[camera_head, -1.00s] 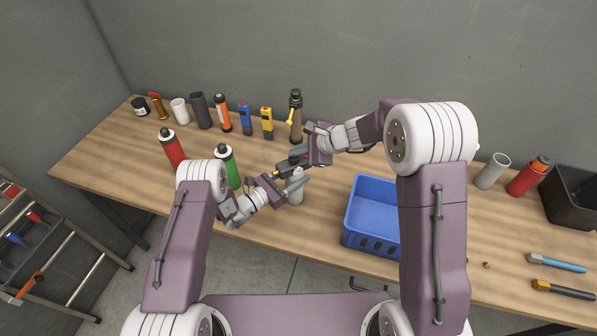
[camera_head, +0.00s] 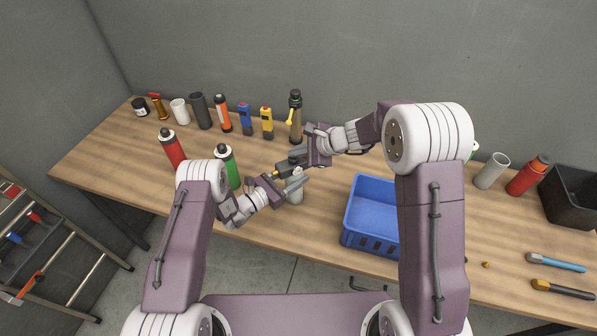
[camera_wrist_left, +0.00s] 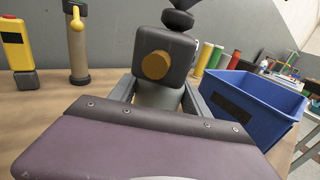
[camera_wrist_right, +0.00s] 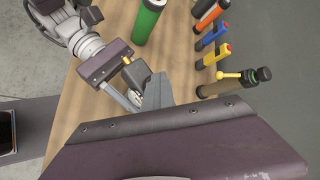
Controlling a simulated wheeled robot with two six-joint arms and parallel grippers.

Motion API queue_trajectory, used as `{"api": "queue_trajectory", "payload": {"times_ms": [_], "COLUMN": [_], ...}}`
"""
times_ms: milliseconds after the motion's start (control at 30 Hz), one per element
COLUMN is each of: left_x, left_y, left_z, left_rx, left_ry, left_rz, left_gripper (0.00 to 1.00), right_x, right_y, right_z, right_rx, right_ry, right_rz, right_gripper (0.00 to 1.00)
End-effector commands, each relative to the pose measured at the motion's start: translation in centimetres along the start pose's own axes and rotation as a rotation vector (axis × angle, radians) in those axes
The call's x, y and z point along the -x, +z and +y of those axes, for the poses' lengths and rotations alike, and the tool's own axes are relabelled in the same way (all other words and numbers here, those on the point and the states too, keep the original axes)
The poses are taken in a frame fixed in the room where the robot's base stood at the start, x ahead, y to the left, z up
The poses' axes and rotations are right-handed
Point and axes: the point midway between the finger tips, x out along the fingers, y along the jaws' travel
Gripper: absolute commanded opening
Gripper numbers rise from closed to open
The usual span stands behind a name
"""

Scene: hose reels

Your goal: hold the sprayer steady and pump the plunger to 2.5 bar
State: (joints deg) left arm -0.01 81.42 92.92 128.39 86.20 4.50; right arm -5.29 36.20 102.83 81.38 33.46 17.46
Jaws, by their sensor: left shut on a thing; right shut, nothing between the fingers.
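The sprayer has a pale body (camera_head: 295,192) standing upright near the table's front edge. In the left wrist view its dark head (camera_wrist_left: 165,75) shows a round brass-coloured part (camera_wrist_left: 155,65), with a black plunger knob (camera_wrist_left: 178,19) above. My left gripper (camera_head: 299,180) is shut around the pale body, just below the head. My right gripper (camera_head: 296,158) is shut and empty, close over the sprayer's top. In the right wrist view its fingers (camera_wrist_right: 158,92) partly hide the sprayer head (camera_wrist_right: 136,73). Whether they touch the knob is unclear. No pressure reading is visible.
A blue crate (camera_head: 372,241) stands just right of the sprayer. A green bottle (camera_head: 231,172) and a red bottle (camera_head: 171,151) stand to the left. A brown bottle with a yellow handle (camera_head: 295,120) and several other items line the back.

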Motion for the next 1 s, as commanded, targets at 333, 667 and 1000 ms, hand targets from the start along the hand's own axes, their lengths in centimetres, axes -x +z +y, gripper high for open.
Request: {"api": "queue_trajectory", "payload": {"times_ms": [333,667,1000], "left_x": [-0.1,-0.1,0.0], "left_y": [0.1,0.0,-0.1], "left_z": [-0.5,-0.3,-0.2], "left_rx": [-0.001,-0.001,-0.001], "left_ry": [-0.017,-0.010,-0.007], "left_rz": [-0.009,-0.004,-0.001], "left_gripper": [0.00,0.00,0.00], "right_x": [0.3,3.2,3.8], "right_y": [-0.3,2.0,2.5], "right_z": [0.4,-1.9,-2.4], "right_rx": [-0.008,-0.007,-0.008], "right_ry": [0.019,0.015,0.014], "right_rz": [0.017,0.012,0.011], "right_gripper": [0.00,0.00,0.00]}}
